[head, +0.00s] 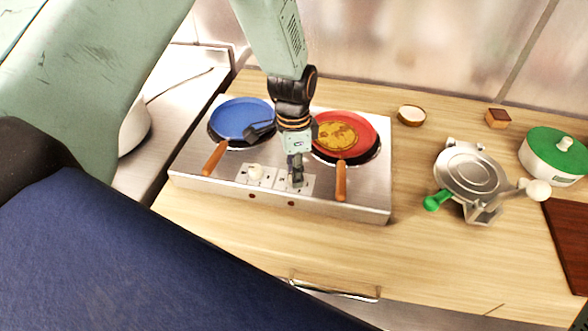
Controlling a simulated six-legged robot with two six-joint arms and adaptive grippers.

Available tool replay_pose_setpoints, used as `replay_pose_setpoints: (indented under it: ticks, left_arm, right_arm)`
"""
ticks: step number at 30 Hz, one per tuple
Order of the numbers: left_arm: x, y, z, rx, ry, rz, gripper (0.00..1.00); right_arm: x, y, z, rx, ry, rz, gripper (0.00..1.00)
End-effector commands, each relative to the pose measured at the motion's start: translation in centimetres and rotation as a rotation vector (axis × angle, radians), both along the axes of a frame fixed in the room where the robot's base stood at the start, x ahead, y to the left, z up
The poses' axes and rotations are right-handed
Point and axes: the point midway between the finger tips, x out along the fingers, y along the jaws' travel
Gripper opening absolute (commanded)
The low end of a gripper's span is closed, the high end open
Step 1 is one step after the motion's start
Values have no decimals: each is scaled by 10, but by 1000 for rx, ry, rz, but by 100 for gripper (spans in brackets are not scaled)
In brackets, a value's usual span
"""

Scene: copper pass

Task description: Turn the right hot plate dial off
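A steel double hot plate (365,200) stands on the wooden counter. Its left dial (255,171) is a cream knob on a white marked plate. The right dial's white plate (308,184) shows, but its knob is hidden behind my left gripper (296,178). That gripper points down at the right dial, its dark fingertips at or just above it. I cannot tell whether they touch or grip the knob. My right gripper is out of view. A red indicator (291,203) sits on the front face below the right dial, and another (251,195) below the left.
A blue pan (238,116) and a red pan (364,130) with food sit on the plates. Their orange-brown handles (214,158) and (340,182) flank the dials. A metal press (468,172), small bowl (411,115) and green-lidded pot (553,152) stand right. The front counter is clear.

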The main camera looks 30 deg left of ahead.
Motion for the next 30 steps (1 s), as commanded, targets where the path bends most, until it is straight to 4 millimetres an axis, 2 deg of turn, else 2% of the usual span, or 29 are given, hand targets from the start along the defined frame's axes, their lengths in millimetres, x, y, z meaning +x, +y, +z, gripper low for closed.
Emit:
replay_pose_setpoints:
  ticks: [1,7,17,22,30]
  left_arm:
    - [2,0,1,0,-6,0,37]
    - [1,0,0,0,-1,0,54]
    - [0,0,2,0,1,1,54]
    - [2,1,24,1,-2,1,54]
    - [5,4,80,0,-4,1,54]
  right_arm:
    - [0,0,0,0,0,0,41]
    - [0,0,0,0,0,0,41]
    - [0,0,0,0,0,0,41]
    - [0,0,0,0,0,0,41]
    - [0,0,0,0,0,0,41]
